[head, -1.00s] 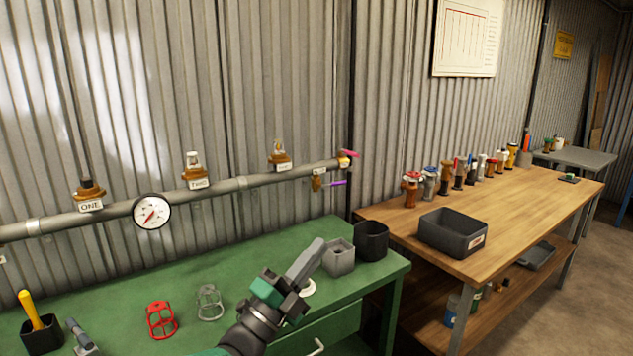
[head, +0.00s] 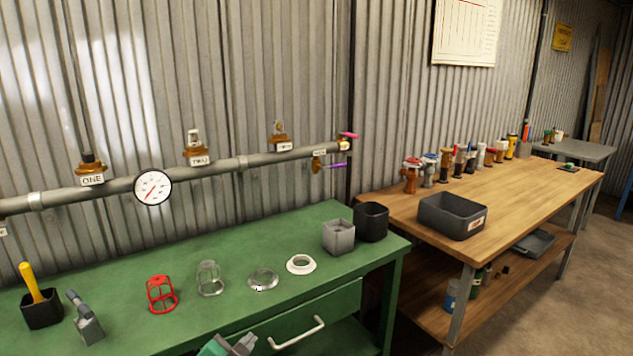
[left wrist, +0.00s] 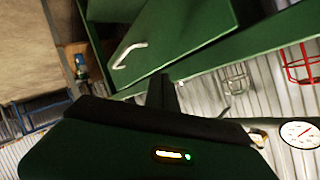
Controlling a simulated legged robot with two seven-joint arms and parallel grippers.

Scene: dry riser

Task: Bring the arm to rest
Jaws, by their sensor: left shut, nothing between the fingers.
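My left gripper (head: 240,346) is at the bottom edge of the head view, low in front of the green bench's drawer. Only its top part shows there, and it holds nothing. In the left wrist view my dark gripper (left wrist: 162,95) points toward the green bench (left wrist: 185,42), which appears tilted, with the drawer handle (left wrist: 128,54) ahead. The fingers look closed together. My right gripper is in neither view.
The green bench (head: 215,320) carries a red cage (head: 161,295), a clear cage (head: 210,279), a glass disc (head: 263,280), a white ring (head: 301,264) and cups. A gauge (head: 153,187) sits on the wall pipe. A wooden bench (head: 510,205) stands at right.

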